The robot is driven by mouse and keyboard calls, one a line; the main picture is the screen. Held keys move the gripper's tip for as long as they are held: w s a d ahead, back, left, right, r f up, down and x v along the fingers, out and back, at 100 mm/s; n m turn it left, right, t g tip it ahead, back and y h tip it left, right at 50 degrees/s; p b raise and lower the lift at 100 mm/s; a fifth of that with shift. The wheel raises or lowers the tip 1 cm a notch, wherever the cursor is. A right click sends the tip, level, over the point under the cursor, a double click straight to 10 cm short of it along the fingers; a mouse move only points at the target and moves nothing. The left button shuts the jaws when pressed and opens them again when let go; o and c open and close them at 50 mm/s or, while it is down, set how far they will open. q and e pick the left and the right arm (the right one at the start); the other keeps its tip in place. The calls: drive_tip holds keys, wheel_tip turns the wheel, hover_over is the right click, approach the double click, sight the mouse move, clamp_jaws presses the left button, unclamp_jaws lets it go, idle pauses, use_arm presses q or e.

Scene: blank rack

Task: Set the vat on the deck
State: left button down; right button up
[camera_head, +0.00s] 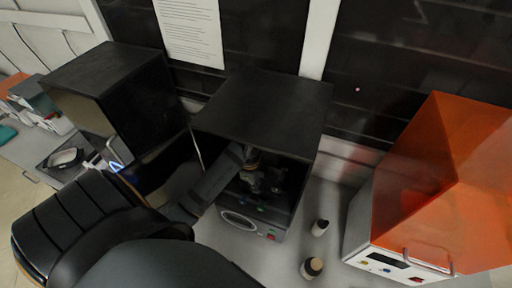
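My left arm comes in from the lower left and reaches into the open front of the middle black box-shaped machine (262,108). My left gripper (266,182) is inside this machine, under its black hood and just above its grey base (238,220). The gripper is small and dark here, so I cannot tell whether its fingers are open or shut, or whether they hold anything. I cannot make out the vat for certain. The deck is not clearly visible either; the hood and my arm hide much of the machine's inside. My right gripper is not in view.
An orange-hooded machine (440,180) stands at the right. Another black machine (125,90) stands at the left.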

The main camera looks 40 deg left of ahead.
use_arm(q)
drive_tip(key=shift+f, duration=0.3)
drive_tip(key=c, duration=1.4)
unclamp_jaws()
drive_tip(key=shift+c, duration=0.2)
